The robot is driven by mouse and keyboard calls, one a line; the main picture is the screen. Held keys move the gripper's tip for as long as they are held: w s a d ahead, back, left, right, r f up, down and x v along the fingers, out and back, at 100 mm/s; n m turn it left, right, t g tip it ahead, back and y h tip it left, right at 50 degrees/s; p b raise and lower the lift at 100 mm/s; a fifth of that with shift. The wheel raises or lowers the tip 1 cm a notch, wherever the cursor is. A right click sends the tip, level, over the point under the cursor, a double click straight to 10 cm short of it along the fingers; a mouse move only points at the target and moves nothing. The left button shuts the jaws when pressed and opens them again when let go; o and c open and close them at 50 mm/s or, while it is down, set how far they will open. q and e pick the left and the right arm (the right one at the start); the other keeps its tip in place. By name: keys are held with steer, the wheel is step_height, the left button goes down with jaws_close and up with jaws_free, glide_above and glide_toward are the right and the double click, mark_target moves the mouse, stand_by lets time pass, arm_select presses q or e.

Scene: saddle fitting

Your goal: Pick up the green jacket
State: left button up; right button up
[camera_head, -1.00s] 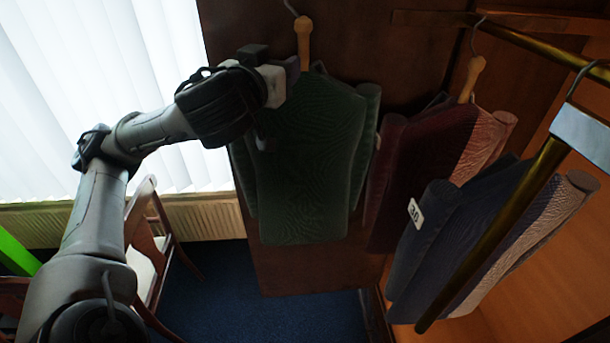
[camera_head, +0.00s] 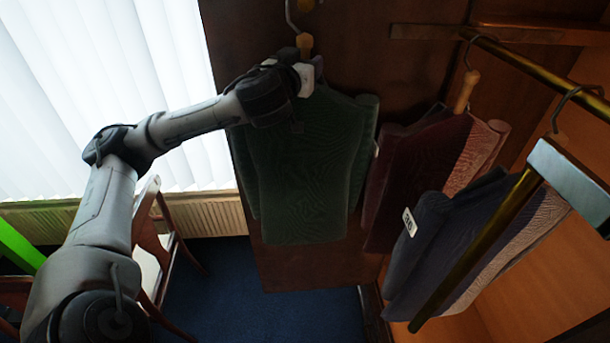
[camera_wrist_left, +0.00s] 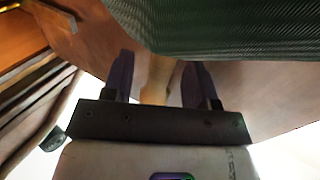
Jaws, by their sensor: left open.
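The green jacket (camera_head: 300,180) hangs from a hook with a wooden neck (camera_head: 304,42) in front of a dark wood panel. My left gripper (camera_head: 306,70) is at the top of the jacket, just under the visible part of the neck. In the left wrist view the gripper (camera_wrist_left: 158,75) is open, with its two dark fingers on either side of the wooden neck (camera_wrist_left: 156,80). I cannot tell whether the fingers touch it. The green jacket (camera_wrist_left: 225,30) fills the upper right there. My right gripper is not in view.
A maroon jacket (camera_head: 410,185) and a navy jacket (camera_head: 450,235) with a number tag hang to the right. A brass rod (camera_head: 475,250) with a pale block (camera_head: 570,180) stands in front of the navy one. A chair (camera_head: 150,240) is at lower left.

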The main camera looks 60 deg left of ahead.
arm_select(q)
steer(key=shift+p+x, duration=0.55)
steer(key=shift+x, duration=0.8)
steer(key=shift+c, duration=0.4)
jaws_close()
